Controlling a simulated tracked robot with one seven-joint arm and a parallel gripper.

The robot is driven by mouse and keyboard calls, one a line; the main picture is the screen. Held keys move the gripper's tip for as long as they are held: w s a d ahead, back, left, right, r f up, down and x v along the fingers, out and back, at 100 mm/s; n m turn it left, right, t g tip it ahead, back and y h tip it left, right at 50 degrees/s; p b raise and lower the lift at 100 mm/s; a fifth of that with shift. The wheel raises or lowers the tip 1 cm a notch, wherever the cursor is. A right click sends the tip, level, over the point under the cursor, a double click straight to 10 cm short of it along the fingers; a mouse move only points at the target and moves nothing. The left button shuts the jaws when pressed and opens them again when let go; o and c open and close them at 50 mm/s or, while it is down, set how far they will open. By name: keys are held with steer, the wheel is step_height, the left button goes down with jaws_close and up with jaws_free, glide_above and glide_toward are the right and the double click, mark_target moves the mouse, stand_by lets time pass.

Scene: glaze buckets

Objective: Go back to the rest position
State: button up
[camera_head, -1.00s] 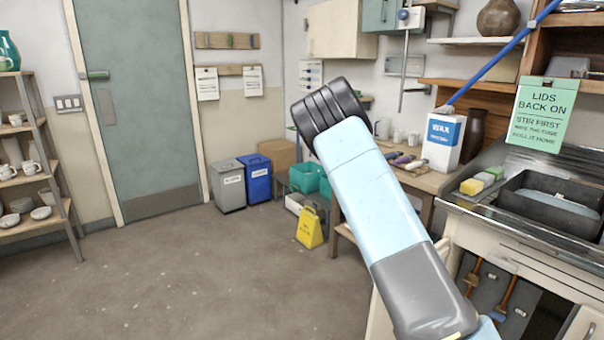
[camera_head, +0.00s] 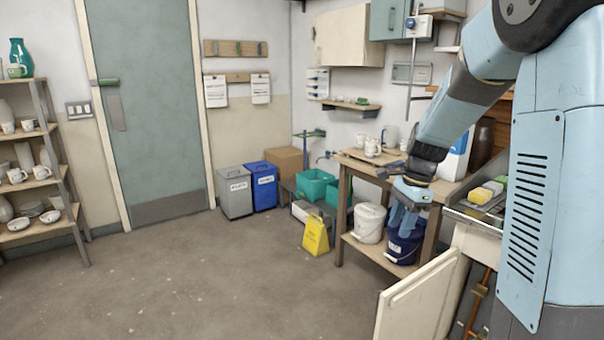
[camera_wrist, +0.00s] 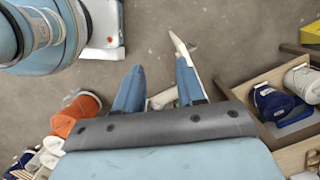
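My gripper (camera_head: 405,222) hangs pointing down in front of the worktable in the head view, and overlaps a dark blue bucket there. In the wrist view my gripper (camera_wrist: 158,85) has its two blue fingers apart, with floor and a pale shape below and nothing held between them. The dark blue bucket (camera_head: 400,250) and a white bucket (camera_head: 369,222) stand on the worktable's lower shelf. In the wrist view the blue bucket (camera_wrist: 270,100) and white bucket (camera_wrist: 303,82) lie off to the right of the fingers. My arm rises along the right side of the head view.
A cabinet door (camera_head: 415,300) stands open at the lower right. The worktable (camera_head: 342,195) holds cups on top. A yellow floor sign (camera_head: 316,235), grey bin (camera_head: 234,193) and blue bin (camera_head: 262,186) stand further back. An orange object (camera_wrist: 75,118) shows in the wrist view. The left floor is clear.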

steer(key=s+r+n+t, duration=0.2)
steer(key=s+r+n, duration=0.2)
steer(key=s, duration=0.3)
steer(key=s+r+n+t+h, duration=0.1)
steer(key=s+r+n+t, duration=0.1)
steer(key=s+n, duration=0.4)
steer(key=s+a+r+n+t+h, duration=0.1)
steer(key=s+r+n, duration=0.4)
steer(key=s, duration=0.5)
steer(key=shift+s+r+t, duration=0.25)
steer(key=shift+r+t, duration=0.1)
steer(key=shift+t, duration=0.05)
steer(key=shift+a, duration=0.15)
